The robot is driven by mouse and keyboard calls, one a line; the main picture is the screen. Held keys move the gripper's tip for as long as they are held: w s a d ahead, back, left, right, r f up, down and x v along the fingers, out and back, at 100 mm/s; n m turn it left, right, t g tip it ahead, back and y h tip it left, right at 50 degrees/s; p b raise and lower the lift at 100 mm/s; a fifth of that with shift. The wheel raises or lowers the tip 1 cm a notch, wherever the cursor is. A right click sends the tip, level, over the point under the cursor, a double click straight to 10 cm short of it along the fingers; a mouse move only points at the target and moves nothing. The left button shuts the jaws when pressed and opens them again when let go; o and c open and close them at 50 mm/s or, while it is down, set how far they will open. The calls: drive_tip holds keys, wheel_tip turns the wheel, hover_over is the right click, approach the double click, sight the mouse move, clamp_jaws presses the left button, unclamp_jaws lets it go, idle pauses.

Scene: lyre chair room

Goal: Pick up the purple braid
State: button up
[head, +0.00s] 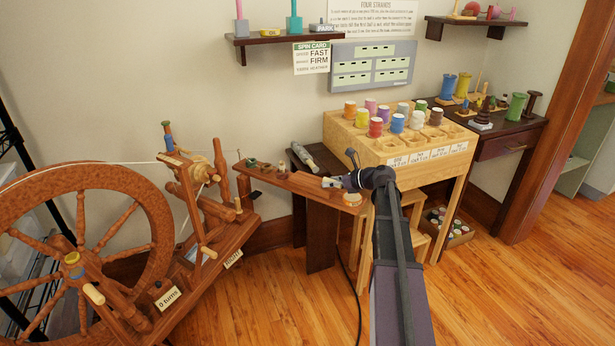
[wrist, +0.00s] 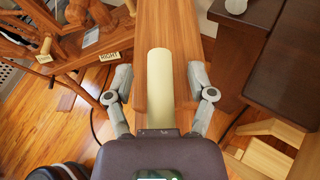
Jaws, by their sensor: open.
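A purple, roll-like piece (head: 384,112) stands among several coloured pieces in the slots of the light wooden rack (head: 400,152) in the head view. A pinkish-mauve piece (head: 370,105) is just behind it to the left. I cannot tell from their shape which one is the braid. My gripper (head: 331,183) is over the narrow wooden bench, left of and lower than the rack. In the wrist view my gripper (wrist: 160,88) has its fingers spread wide. A cream cylinder (wrist: 159,75) shows between them over the bench, not visibly gripped. No purple piece shows in the wrist view.
The narrow bench (head: 270,178) carries small items. The spinning wheel (head: 85,225) fills the left. A dark table (head: 497,137) with spools stands right. The floor at front right is clear.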

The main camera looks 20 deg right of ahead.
sight(322, 174)
clamp_jaws()
drive_tip(key=shift+r, duration=0.2)
idle(0.3)
wheel_tip(322, 174, up, 3)
drive_tip(key=p, duration=0.3)
drive_tip(key=s+r+p, duration=0.1)
drive_tip(key=s+p, duration=0.1)
drive_tip(key=s, duration=1.4)
drive_tip(key=shift+a+r, duration=0.15)
drive_tip(key=shift+r, duration=0.15)
